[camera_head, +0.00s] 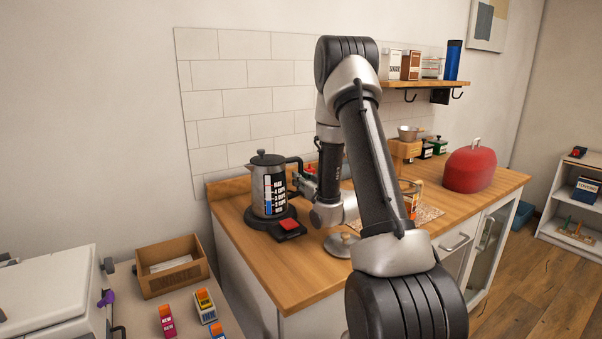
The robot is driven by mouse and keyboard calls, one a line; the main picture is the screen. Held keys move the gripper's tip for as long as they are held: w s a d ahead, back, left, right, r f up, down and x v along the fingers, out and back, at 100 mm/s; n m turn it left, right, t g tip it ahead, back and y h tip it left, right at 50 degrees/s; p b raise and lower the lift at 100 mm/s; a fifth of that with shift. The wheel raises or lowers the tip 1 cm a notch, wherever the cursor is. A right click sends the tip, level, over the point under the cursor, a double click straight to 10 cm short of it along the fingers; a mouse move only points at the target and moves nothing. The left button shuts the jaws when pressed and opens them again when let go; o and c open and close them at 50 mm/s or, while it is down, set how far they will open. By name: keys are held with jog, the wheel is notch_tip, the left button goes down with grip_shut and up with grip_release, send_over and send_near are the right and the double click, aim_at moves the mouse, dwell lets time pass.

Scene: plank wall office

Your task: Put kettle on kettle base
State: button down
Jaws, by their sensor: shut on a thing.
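The kettle (256,190) is a grey metal jug with a dark lid and a black level panel with white marks and a blue part. It stands upright, directly over the black kettle base (287,231), which has a red switch at its front. The kettle's bottom meets the base in this view; I cannot tell whether it rests fully on it or hovers slightly above. My gripper (300,180) is shut on the kettle's black handle at its right side. My arm hides part of the gripper and the counter behind it.
The wooden counter (272,272) is clear in front of the base. A round metal lid-like item (341,244) lies to the right. A red bread-bin-like box (470,170) is at the far right. A shelf (420,87) hangs above. A wooden box (173,267) stands on the lower surface at left.

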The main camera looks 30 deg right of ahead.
dwell(0.3)
jog(key=c, duration=1.9)
grip_release()
jog(key=shift+f, duration=0.15)
jog(key=o, duration=0.5)
